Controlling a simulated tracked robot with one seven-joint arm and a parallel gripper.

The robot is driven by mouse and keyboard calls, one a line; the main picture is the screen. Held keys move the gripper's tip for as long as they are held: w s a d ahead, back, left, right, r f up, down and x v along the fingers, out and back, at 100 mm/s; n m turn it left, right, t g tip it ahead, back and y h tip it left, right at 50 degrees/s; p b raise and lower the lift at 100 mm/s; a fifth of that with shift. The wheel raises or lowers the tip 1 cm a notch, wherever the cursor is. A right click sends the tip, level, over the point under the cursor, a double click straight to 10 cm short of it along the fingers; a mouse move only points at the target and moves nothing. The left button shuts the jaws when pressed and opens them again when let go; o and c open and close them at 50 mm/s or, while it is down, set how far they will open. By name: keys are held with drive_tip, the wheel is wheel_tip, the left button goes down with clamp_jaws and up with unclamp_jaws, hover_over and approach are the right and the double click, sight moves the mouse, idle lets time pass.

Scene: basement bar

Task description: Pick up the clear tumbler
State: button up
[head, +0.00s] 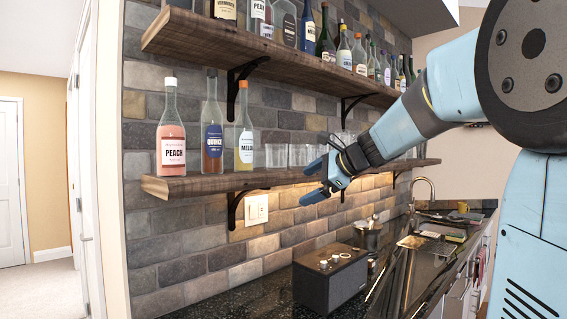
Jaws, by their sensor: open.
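Several clear tumblers stand in a row on the lower wooden shelf (215,184). The leftmost clear tumbler (276,156) is just right of the bottles. Another clear tumbler (298,155) stands beside it, and more continue behind my arm, partly hidden. I cannot tell which one the task means. My gripper (306,185) is blue with dark parts and points left. Its fingers are apart and nothing shows between them. In the picture it lies just below and right of the leftmost tumblers, in front of the shelf's edge. I cannot tell the exact depth between them.
A peach bottle (171,135), a quince bottle (212,130) and a third bottle (244,135) stand left of the tumblers. An upper shelf (205,37) with several bottles hangs above.

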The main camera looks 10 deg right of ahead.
drive_tip(key=w+d+r+m+t+y, duration=0.1)
drive_tip(key=w+d+r+m, duration=0.15)
drive_tip(key=w, duration=0.25)
drive_tip(key=w+d+r+m+t, duration=0.2)
drive_tip(key=w+d+m, duration=0.1)
drive_tip(key=w, duration=0.2)
drive_tip(key=m+t, duration=0.3)
drive_tip(key=m, duration=0.3)
approach(307, 150)
drive_tip(key=shift+n+y, duration=0.25)
drive_tip(key=shift+y, duration=0.15)
drive_tip(key=x, duration=0.8)
drive_tip(key=shift+w+f, duration=0.15)
drive_tip(key=shift+w, duration=0.2)
drive_tip(key=x, duration=0.5)
drive_tip(key=shift+a+f, duration=0.1)
drive_tip(key=shift+f, duration=0.2)
drive_tip(key=shift+s, duration=0.1)
drive_tip(key=c, duration=1)
drive_tip(key=shift+c, duration=0.5)
drive_tip(key=shift+r, duration=0.15)
